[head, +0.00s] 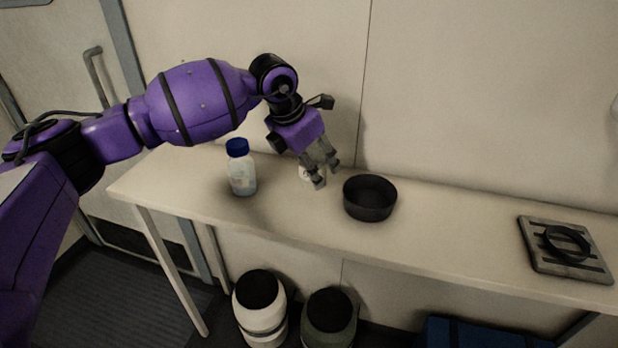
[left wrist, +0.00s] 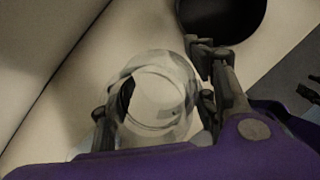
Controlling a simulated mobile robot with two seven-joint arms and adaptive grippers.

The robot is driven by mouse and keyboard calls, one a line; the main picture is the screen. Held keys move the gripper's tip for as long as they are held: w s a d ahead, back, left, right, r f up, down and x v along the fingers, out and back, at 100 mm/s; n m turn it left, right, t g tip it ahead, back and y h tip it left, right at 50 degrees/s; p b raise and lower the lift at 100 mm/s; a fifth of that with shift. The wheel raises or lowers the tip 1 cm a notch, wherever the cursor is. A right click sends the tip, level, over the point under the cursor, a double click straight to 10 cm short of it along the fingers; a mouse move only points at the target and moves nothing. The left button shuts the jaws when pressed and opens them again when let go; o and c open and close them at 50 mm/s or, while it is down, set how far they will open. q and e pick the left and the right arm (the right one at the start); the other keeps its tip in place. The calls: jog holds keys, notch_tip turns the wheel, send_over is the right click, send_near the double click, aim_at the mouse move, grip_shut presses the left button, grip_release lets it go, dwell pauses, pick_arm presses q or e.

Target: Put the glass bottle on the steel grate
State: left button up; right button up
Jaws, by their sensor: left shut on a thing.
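A bottle with a blue cap and a clear, pale body (head: 242,178) stands upright on the left part of the table. My left gripper (head: 319,178) is to its right, apart from it, fingers pointing down near the tabletop. It is shut on a clear round glass vessel, which shows between the fingers in the left wrist view (left wrist: 158,95); in the head view it is mostly hidden by the fingers. The steel grate (head: 534,246) lies flat at the right of the table, with a black ring on it. My right gripper is out of view.
A black bowl (head: 369,198) stands just right of my left gripper; its edge also shows in the left wrist view (left wrist: 222,18). The table (head: 455,225) is clear between bowl and grate. Two lidded containers (head: 262,310) stand on the floor below.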

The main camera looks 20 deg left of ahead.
pick_arm(q)
jog(key=shift+w+a+f, duration=0.35)
jog(key=shift+w+f, duration=0.1)
jog(key=shift+f, duration=0.15)
jog(key=shift+w+a+f, duration=0.35)
jog(key=shift+w+f, duration=0.05)
jog(key=shift+f, duration=0.2)
jog(key=shift+w+f, duration=0.1)
jog(key=shift+f, duration=1.5)
jog(key=shift+f, duration=0.15)
jog(key=o, duration=1.3)
